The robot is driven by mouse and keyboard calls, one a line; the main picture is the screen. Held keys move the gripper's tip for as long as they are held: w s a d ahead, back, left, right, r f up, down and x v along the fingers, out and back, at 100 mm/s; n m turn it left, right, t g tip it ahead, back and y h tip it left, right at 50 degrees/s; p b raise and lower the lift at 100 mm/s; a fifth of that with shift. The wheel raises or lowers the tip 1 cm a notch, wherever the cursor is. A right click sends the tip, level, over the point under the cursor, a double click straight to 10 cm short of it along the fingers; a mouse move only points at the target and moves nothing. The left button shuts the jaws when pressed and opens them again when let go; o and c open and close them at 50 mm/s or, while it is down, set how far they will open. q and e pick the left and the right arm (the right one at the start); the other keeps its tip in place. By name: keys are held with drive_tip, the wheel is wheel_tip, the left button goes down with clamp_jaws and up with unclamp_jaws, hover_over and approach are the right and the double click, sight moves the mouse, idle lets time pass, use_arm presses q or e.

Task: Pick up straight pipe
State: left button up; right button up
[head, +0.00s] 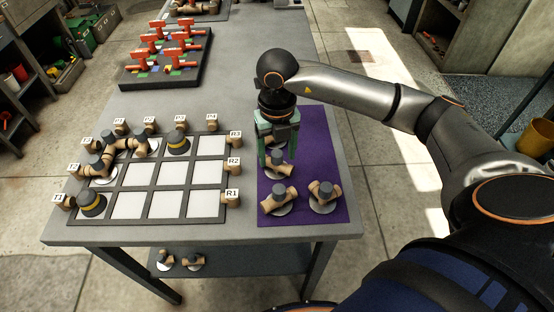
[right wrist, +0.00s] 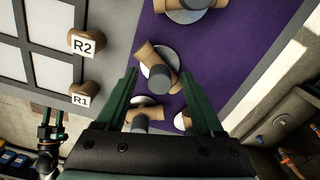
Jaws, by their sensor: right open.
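Several tan pipe pieces with grey knobs stand on white discs on the purple mat (head: 310,150). One pipe piece (head: 279,168) is under my right gripper (head: 277,160); it also lies between the fingers in the right wrist view (right wrist: 160,70). The gripper points down, open and empty. Two more pieces, a front-left one (head: 279,198) and a front-right one (head: 323,197), are nearer the mat's front edge. Another piece (right wrist: 190,4) is at the top of the right wrist view. I cannot tell for sure which is straight. My left gripper does not show in the head view.
A grid board (head: 165,188) with white cells and labelled pipe stubs lies left of the mat. Pipe pieces occupy its far-left cells. A black rack (head: 150,75) of red-handled valves stands farther back. The table's middle behind the board is clear.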

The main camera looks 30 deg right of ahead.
drive_tip(key=shift+f, duration=0.1)
drive_tip(key=shift+c, duration=0.3)
clamp_jaws()
idle(0.4)
